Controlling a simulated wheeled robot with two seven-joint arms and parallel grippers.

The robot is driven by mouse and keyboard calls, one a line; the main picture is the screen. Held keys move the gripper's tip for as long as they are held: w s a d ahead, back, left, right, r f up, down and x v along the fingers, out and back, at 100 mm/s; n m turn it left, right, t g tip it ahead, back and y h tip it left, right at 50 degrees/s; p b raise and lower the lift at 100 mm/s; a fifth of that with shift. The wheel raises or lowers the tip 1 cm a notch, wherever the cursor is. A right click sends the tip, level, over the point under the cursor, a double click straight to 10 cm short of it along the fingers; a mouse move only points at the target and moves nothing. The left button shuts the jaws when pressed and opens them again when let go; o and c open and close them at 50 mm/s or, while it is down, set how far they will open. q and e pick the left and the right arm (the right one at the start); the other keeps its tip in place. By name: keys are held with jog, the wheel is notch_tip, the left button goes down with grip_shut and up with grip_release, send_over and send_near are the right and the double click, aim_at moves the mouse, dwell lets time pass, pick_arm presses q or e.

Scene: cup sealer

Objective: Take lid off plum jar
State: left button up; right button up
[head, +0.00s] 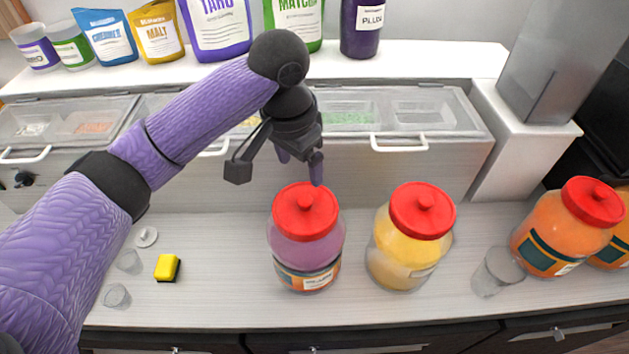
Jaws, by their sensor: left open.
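A clear jar with purple contents (305,255) stands on the counter in the middle of the head view; it looks like the plum jar. Its red lid (305,210) with a round knob is on top. My left gripper (300,161) is open and empty, with its fingers pointing down. In the picture the fingertips are just above the lid, apart from the knob; the exact height gap is hard to tell. My right gripper is not in view.
A yellow jar with a red lid (421,210) stands close to the right. Orange jars (562,240) and a clear cup (497,272) are farther right. A yellow sponge (167,268) lies left. Lidded bins (430,108) stand behind.

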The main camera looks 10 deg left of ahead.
aim_at(304, 200)
pick_arm(q)
jog(key=f, duration=0.6)
jog(key=w+f, duration=0.1)
jog(key=f, duration=0.2)
jog(key=shift+d+f, duration=0.1)
jog(key=shift+f, duration=0.25)
grip_shut()
